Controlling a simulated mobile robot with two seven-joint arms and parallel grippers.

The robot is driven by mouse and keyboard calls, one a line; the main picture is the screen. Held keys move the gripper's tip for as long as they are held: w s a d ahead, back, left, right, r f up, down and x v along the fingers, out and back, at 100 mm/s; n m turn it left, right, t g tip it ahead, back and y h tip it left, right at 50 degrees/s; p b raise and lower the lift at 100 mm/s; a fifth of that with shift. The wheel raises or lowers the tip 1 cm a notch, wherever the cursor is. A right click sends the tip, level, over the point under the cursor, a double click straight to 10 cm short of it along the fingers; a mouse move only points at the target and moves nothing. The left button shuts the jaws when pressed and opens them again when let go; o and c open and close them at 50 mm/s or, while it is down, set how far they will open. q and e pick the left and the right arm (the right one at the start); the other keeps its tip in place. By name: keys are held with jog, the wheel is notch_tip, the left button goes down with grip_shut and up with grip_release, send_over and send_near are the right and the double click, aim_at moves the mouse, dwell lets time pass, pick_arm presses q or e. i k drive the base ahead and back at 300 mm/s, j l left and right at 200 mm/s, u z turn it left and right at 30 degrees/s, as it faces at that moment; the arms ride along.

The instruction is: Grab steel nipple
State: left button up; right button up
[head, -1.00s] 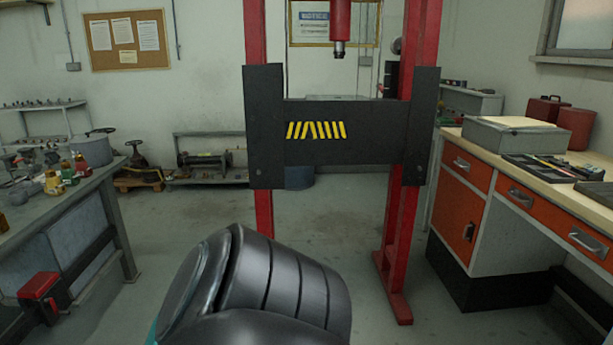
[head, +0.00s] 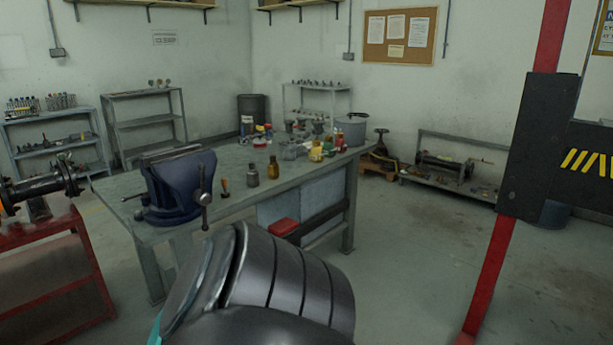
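I cannot pick out a steel nipple for certain in the head view. Small metal parts and fittings stand crowded on the grey workbench (head: 215,205), too small to tell apart. Small items also sit on the back wall shelf (head: 318,88) and on the left shelves. A dark, ribbed part of my own arm fills the bottom centre of the view. Neither gripper's fingers show.
A blue bench vise (head: 180,188) is at the bench's near end. A red cart (head: 50,270) with a flanged pipe assembly stands at left. A red and black press frame (head: 540,150) is at right. The floor between bench and press is clear.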

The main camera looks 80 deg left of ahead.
aim_at(252, 174)
jog(key=u, duration=2.9)
jog(key=i+l, duration=0.2)
jog(key=i, duration=0.3)
jog(key=i+l+z, duration=0.1)
jog(key=i+l, duration=0.15)
jog(key=i, duration=0.3)
